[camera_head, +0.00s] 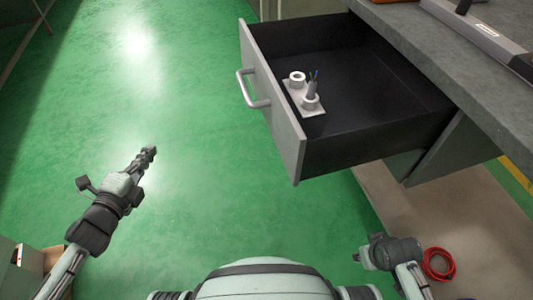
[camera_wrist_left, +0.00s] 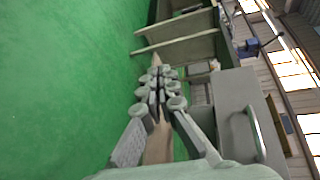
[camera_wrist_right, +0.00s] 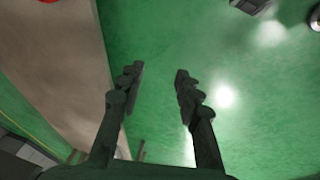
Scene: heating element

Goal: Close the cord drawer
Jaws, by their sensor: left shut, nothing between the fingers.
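The drawer (camera_head: 272,88) stands pulled out from the workbench at the upper right of the head view. It has a grey front with a bar handle (camera_head: 250,88) and a dark inside. A pale plate (camera_head: 307,101) with a white ring and a small holder of thin cords lies in it. My left gripper (camera_head: 150,151) is shut and empty, left of the drawer front and clear of the handle. In the left wrist view its fingers (camera_wrist_left: 160,78) are together, with a grey panel with a handle (camera_wrist_left: 237,105) at right. My right gripper (camera_wrist_right: 158,72) is open and empty over the floor.
The grey worktop (camera_head: 478,75) overhangs the drawer at right. An open box (camera_head: 28,262) is at the lower left. The green floor (camera_head: 190,90) before the drawer is clear.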

